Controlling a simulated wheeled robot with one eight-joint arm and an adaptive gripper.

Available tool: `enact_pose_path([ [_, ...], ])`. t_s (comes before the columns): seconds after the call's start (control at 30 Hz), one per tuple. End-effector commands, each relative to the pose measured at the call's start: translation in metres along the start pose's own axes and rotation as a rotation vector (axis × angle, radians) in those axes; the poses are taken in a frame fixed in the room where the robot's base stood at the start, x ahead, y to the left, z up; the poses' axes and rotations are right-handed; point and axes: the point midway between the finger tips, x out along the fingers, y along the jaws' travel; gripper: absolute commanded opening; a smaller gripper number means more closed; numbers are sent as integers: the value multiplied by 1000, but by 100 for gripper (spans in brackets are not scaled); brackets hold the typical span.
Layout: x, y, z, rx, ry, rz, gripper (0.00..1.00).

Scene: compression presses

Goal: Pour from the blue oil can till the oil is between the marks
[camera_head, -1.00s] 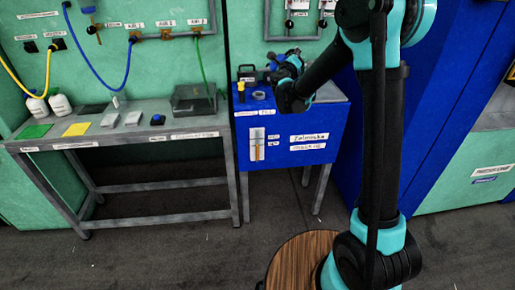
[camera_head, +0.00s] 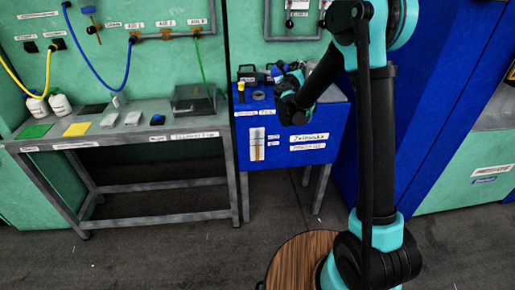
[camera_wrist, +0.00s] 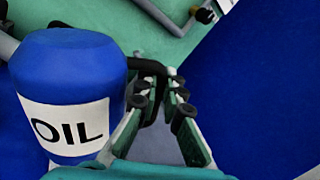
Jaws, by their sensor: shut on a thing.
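The blue oil can (camera_wrist: 70,75) with a white OIL label fills the left of the wrist view, beside my fingers. My gripper (camera_wrist: 168,95) is shut on its dark handle (camera_wrist: 150,68), partly hidden by the fingers. In the head view my gripper (camera_head: 284,84) is over the blue cabinet top, and only a little blue of the can shows behind it. The can looks roughly upright. The sight gauge (camera_head: 257,144) on the cabinet front shows brownish oil in its lower part. Two small labels mark its right side; the exact level against them is too small to read.
The blue cabinet (camera_head: 322,125) has a yellow-topped item (camera_head: 241,90), a dark round opening (camera_head: 259,96) and a black box (camera_head: 247,74) on top. A grey bench (camera_head: 150,130) with pads and white bottles stands left. A tall blue cabinet (camera_head: 430,100) is at right.

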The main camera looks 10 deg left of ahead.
Motion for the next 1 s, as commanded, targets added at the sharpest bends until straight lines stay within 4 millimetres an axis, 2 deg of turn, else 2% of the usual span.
enact_pose_path([
  [0.33, 0, -2, 4, 0, 0, -1, 0],
  [1.0, 3, -19, 40, -1, 0, -1, 0],
])
